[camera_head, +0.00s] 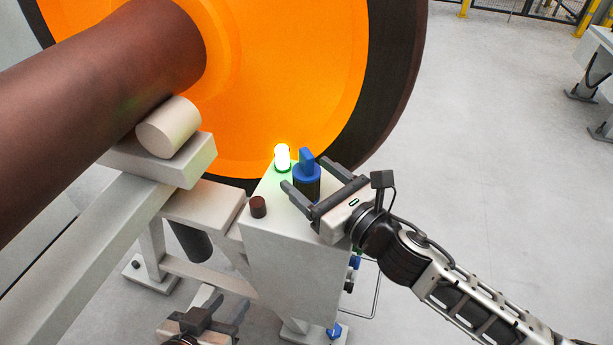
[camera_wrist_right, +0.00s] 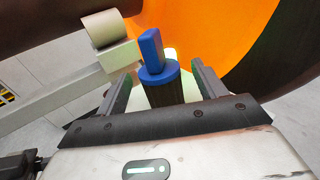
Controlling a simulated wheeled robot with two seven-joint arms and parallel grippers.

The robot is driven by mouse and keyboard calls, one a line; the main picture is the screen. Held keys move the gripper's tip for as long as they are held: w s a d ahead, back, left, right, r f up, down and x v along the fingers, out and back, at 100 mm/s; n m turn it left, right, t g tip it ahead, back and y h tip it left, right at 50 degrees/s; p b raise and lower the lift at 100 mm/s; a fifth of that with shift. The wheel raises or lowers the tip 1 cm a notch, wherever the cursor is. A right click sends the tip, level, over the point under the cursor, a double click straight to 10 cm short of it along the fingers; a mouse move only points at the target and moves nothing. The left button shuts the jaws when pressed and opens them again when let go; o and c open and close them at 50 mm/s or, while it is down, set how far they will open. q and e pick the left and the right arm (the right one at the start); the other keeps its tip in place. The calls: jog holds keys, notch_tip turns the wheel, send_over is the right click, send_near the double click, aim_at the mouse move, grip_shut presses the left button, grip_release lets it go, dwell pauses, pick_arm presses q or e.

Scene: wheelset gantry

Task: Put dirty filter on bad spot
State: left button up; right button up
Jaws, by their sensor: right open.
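The filter (camera_head: 306,187) looks like a dark cylinder with a blue cap and an upright blue handle. It stands upright on top of the grey cabinet (camera_head: 290,255). My right gripper (camera_head: 307,177) is open, with one finger on each side of the filter. In the right wrist view, the filter (camera_wrist_right: 161,82) stands between the open fingers (camera_wrist_right: 163,80), with gaps visible on both sides. My left gripper (camera_head: 226,306) is low at the bottom of the head view, with its fingers apart and nothing between them. I cannot make out a marked bad spot.
A glowing lamp (camera_head: 282,157) with a green base stands right behind the filter. A small dark brown knob (camera_head: 258,207) is on the cabinet's left side. The large orange wheel (camera_head: 290,80) and its brown axle (camera_head: 100,90) rise behind.

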jog(key=shift+x, duration=0.9)
jog(key=c, duration=1.1)
jog(key=shift+c, duration=0.4)
jog(key=shift+r, duration=0.1)
